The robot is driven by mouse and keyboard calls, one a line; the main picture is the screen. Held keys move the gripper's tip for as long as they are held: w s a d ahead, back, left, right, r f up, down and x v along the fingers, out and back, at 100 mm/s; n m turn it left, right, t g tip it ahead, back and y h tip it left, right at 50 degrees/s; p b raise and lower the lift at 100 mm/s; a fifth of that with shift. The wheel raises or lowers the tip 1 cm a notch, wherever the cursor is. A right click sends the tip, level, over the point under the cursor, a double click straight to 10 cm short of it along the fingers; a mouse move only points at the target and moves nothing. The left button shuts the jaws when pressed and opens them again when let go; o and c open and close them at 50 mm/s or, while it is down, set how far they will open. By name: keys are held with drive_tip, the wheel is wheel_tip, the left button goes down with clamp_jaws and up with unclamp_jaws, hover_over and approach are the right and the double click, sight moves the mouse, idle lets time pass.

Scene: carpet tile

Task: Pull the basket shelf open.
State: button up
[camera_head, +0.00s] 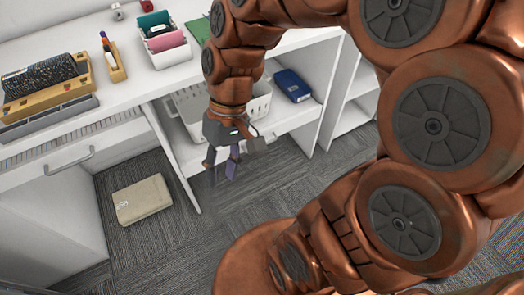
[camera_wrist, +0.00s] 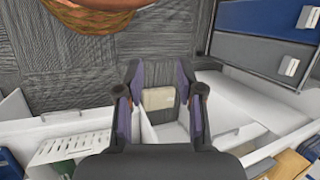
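The basket shelf (camera_head: 283,119) is a white board under the white desk, and its front edge faces the open floor. A white slotted basket (camera_head: 260,103) stands on it, partly hidden behind my arm; it also shows at lower left in the wrist view (camera_wrist: 72,147). Whether the fingers touch the shelf cannot be told.
A blue case (camera_head: 292,86) lies on the shelf's right. The desk top (camera_head: 130,85) holds pen and paper trays. Carpet before the shelf is clear.

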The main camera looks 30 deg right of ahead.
drive_tip(key=w+f+m+y+b, duration=0.1)
drive_tip(key=w+f+y+b, duration=0.4)
drive_tip(key=w+f+b, duration=0.5)
drive_tip(key=w+d+f+m+t+y+b, duration=0.35)
drive_tip(key=w+d+f+b, duration=0.4)
drive_tip(key=w+f, duration=0.3)
drive_tip(key=w+d+f+m+t+h+b, duration=0.3)
drive_tip(key=d+f+m+t+b, duration=0.7)
drive_tip(key=d+f, duration=1.8)
drive_tip(key=shift+w+a+f+n+t+y+b, duration=0.1)
drive_tip(key=shift+w+a+n+t+y+b, duration=0.2)
drive_tip(key=shift+w+a+b, duration=0.65)
drive_tip(key=shift+w+a+f+n+t+y+b, duration=0.2)
drive_tip(key=shift+w+a+n+b, duration=0.5)
drive_tip(key=shift+w, duration=0.55)
drive_tip(key=shift+w+a+r+n+t+y+b, duration=0.15)
drive_tip(key=shift+w+a+n+t+b, duration=0.15)
drive_tip(key=shift+w+a+b, duration=0.55)
drive_tip(key=shift+w+f, duration=0.1)
drive_tip(key=shift+w, duration=0.15)
clamp_jaws()
